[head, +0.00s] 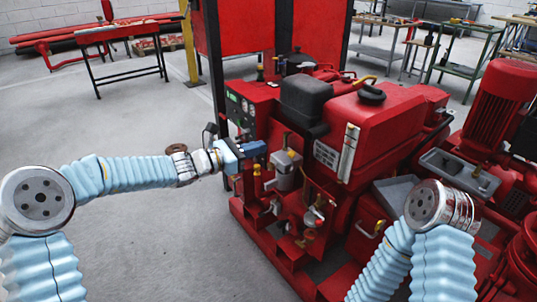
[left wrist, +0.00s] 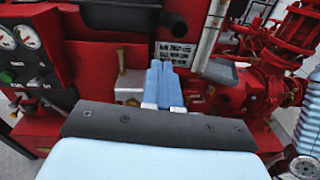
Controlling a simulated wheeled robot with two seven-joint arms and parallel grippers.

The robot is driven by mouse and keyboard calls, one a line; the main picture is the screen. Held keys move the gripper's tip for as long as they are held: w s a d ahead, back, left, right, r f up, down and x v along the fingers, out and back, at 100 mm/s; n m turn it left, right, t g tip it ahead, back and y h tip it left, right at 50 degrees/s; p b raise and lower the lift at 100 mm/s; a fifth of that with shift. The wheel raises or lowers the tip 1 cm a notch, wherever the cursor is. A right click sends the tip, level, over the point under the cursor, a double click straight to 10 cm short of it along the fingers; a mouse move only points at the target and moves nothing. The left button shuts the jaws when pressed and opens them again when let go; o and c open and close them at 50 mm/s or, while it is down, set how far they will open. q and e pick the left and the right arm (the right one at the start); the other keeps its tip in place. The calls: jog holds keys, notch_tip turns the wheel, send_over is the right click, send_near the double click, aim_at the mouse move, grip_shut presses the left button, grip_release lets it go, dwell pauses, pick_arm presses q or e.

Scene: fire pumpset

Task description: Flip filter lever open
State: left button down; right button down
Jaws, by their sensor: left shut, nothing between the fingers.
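My left gripper (head: 262,147) is shut and empty, its blue fingers beside the grey filter housing (head: 286,170) on the red pumpset. In the left wrist view the closed fingers (left wrist: 163,82) point at the machine. A pale metal body (left wrist: 130,84), which looks like the filter, is just left of them, partly hidden by the gripper. A small upright lever (head: 287,142) seems to stand on top of the housing; its exact position is too small to tell. I cannot tell whether the fingers touch it. My right arm shows at the right; its gripper is out of view.
The red pumpset (head: 385,125) fills the middle and right. A gauge panel (head: 240,108) is behind my left gripper. Small valves with yellow handles (head: 257,170) sit below it. The grey floor (head: 160,235) at left is largely clear.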

pick_arm(q)
jog(key=shift+s+a+r, duration=0.45)
jog(key=shift+a+r, duration=0.3)
jog(key=shift+r, duration=0.1)
jog(key=shift+s+a+r, duration=0.4)
jog(key=shift+a+r, duration=0.35)
jog(key=shift+r, duration=0.05)
